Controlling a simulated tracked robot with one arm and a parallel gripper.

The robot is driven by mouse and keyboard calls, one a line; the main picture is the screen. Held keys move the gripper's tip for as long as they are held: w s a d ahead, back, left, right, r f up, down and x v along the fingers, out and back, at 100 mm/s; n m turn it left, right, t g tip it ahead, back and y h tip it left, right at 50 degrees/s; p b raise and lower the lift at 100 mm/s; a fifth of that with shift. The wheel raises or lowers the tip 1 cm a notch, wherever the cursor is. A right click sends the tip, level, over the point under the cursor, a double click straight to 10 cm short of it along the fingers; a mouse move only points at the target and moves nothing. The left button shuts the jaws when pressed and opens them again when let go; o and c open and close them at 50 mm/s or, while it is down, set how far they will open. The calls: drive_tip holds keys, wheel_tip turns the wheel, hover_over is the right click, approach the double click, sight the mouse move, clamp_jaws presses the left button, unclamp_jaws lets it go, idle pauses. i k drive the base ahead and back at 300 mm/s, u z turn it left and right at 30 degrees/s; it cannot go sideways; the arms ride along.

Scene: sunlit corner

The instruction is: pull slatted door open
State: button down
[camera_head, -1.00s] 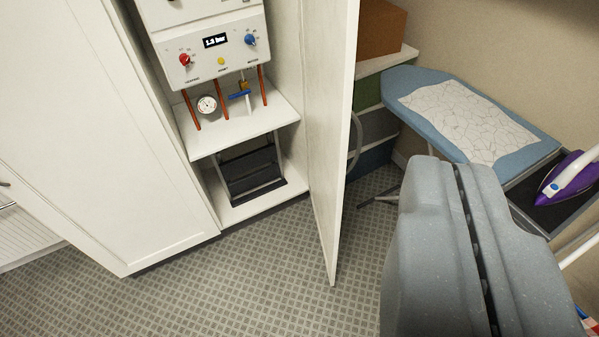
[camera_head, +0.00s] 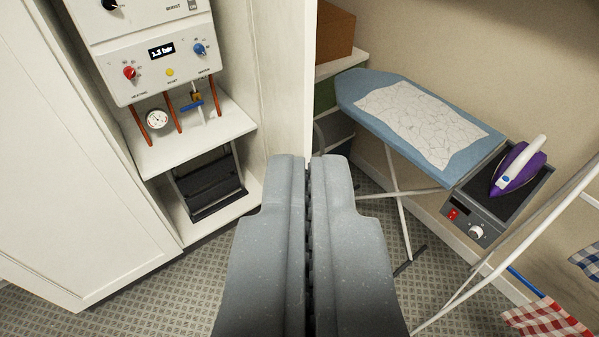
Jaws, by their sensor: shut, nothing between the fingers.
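My gripper (camera_head: 305,165) is shut and empty in the lower middle of the view, fingers pointing away from me. An open white cupboard door (camera_head: 310,70) shows nearly edge-on just beyond the fingertips. My gripper hides its lower part, and I cannot tell whether the fingers touch it. No slats show on the visible part of this door. No slatted door can be made out in this view now. The white cupboard (camera_head: 235,120) stands open, left of my gripper, with a wide plain white panel (camera_head: 60,170) at its left.
Inside the cupboard are a boiler (camera_head: 165,70), pipes, a pressure gauge (camera_head: 157,118) and a black folded step (camera_head: 208,185). To the right stand an ironing board (camera_head: 450,155), a purple iron (camera_head: 517,167) and a drying rack (camera_head: 530,235) with cloths. Some tiled floor is bare.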

sight(283, 32)
drive_tip(key=i, duration=0.9)
drive_tip(key=u, duration=0.05)
